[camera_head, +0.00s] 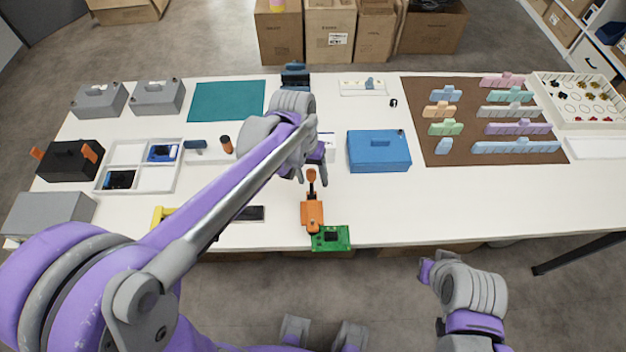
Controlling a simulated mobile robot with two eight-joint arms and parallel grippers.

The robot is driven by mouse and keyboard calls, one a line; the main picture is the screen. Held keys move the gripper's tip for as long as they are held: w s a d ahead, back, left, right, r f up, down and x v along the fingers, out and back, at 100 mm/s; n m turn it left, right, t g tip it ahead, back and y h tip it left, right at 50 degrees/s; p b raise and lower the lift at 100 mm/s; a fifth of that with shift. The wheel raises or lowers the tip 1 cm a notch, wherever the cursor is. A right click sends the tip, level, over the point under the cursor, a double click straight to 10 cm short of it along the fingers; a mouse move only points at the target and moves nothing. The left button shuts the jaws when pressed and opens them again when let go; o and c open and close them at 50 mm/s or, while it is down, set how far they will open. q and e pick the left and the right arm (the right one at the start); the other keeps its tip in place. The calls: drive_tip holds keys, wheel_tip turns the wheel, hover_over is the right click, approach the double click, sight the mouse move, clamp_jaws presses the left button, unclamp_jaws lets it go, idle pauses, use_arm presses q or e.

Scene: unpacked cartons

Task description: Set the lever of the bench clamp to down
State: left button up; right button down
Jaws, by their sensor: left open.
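The orange bench clamp (312,214) stands near the table's front edge, and its lever (311,179) points up. A green circuit board (331,239) lies at the clamp's foot, at the front edge. My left gripper (313,175) reaches in from the left and is open. Its fingers show on either side of the lever's top in the picture; I cannot tell whether they touch it. My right gripper (430,270) is low in front of the table, away from the clamp, and its jaws do not show clearly.
A blue box (379,152) stands right of the clamp. A dark flat device (249,213) and a yellow object (161,216) lie to the left, partly behind my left arm. The white table (410,214) is clear right of the clamp.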

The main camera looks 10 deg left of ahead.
use_arm(q)
drive_tip(key=shift+d+f, duration=0.15)
drive_tip(key=shift+f, duration=0.75)
drive_tip(key=shift+c, duration=0.3)
clamp_jaws()
idle(0.6)
